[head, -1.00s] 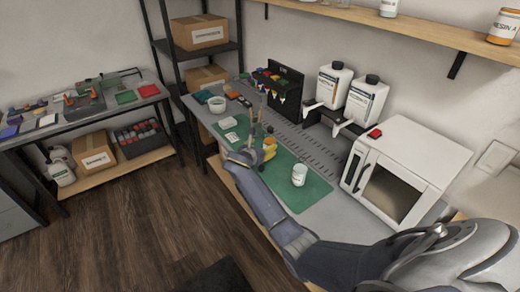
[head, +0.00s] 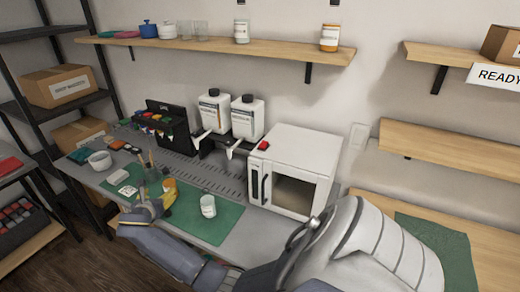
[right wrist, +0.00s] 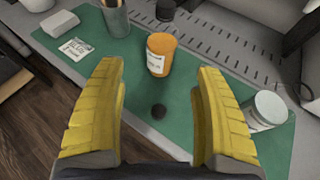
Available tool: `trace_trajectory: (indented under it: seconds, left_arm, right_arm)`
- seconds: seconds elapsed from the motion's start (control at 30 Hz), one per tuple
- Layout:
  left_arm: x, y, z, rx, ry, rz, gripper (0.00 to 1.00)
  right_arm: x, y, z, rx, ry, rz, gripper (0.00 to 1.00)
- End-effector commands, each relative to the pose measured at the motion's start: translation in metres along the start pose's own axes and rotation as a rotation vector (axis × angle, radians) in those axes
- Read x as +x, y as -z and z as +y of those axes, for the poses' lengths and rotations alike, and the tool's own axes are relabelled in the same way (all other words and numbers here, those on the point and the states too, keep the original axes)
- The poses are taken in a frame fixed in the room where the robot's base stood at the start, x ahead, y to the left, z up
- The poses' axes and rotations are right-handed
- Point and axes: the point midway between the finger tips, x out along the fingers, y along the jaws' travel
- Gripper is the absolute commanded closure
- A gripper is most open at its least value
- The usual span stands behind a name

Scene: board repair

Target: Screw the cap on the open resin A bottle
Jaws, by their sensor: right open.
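An orange bottle (right wrist: 160,54) with a white label stands upright on the green mat (right wrist: 140,140); it also shows in the head view (head: 169,184). I cannot read its label or make out a cap on it. In the head view my right gripper (head: 150,207) is low over the mat. My left gripper is not in view.
A white jar (right wrist: 266,111) stands to the right, close to the right finger. A tool cup (right wrist: 115,16), a white packet (right wrist: 76,48) and a white block (right wrist: 60,23) are left of the bottle. A microwave (head: 290,170) stands right. An orange-and-white bottle (head: 329,38) is on the shelf.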

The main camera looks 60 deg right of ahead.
Motion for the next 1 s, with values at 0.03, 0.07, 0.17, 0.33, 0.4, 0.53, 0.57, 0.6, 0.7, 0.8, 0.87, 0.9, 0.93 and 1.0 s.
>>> trace_trajectory:
  seconds: [0.03, 0.07, 0.17, 0.33, 0.4, 0.53, 0.57, 0.6, 0.7, 0.8, 0.87, 0.9, 0.93, 1.0]
  left_arm:
    - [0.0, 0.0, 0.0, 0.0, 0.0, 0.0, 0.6]
    - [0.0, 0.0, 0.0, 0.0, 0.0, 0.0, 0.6]
    - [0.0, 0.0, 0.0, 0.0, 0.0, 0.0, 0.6]
    - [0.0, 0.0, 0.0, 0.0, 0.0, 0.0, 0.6]
    - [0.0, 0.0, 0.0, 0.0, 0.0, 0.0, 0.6]
    - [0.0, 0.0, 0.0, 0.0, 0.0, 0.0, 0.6]
    - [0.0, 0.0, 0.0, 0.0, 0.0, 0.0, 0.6]
    - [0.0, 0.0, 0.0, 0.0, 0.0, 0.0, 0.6]
    - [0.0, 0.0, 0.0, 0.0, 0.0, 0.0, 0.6]
    - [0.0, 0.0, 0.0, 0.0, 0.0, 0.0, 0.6]
    - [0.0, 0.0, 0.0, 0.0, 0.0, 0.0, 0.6]
    - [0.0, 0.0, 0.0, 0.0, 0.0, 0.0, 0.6]
    - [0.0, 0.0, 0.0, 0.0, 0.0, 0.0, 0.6]
    - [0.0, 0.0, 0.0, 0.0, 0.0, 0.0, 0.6]
  right_arm:
    - [-0.002, 0.005, 0.001, 0.031, -0.019, 0.004, 0.3]
    - [-0.004, 0.008, 0.002, 0.059, -0.036, 0.008, 0.3]
    - [-0.016, 0.023, 0.008, 0.204, -0.121, 0.032, 0.3]
    - [-0.052, 0.051, 0.021, 0.569, -0.315, 0.128, 0.3]
    - [-0.068, 0.06, 0.026, 0.707, -0.383, 0.181, 0.3]
    - [-0.093, 0.078, 0.029, 0.923, -0.47, 0.287, 0.3]
    - [-0.098, 0.084, 0.03, 0.966, -0.484, 0.314, 0.3]
    - [-0.104, 0.092, 0.03, 1.021, -0.498, 0.351, 0.3]
    - [-0.115, 0.12, 0.028, 1.148, -0.511, 0.45, 0.3]
    - [-0.116, 0.161, 0.022, 1.241, -0.479, 0.549, 0.3]
    - [-0.114, 0.187, 0.017, 1.275, -0.447, 0.596, 0.3]
    - [-0.112, 0.205, 0.013, 1.291, -0.421, 0.623, 0.3]
    - [-0.11, 0.219, 0.009, 1.302, -0.401, 0.643, 0.3]
    - [-0.106, 0.256, -0.002, 1.324, -0.342, 0.689, 0.3]
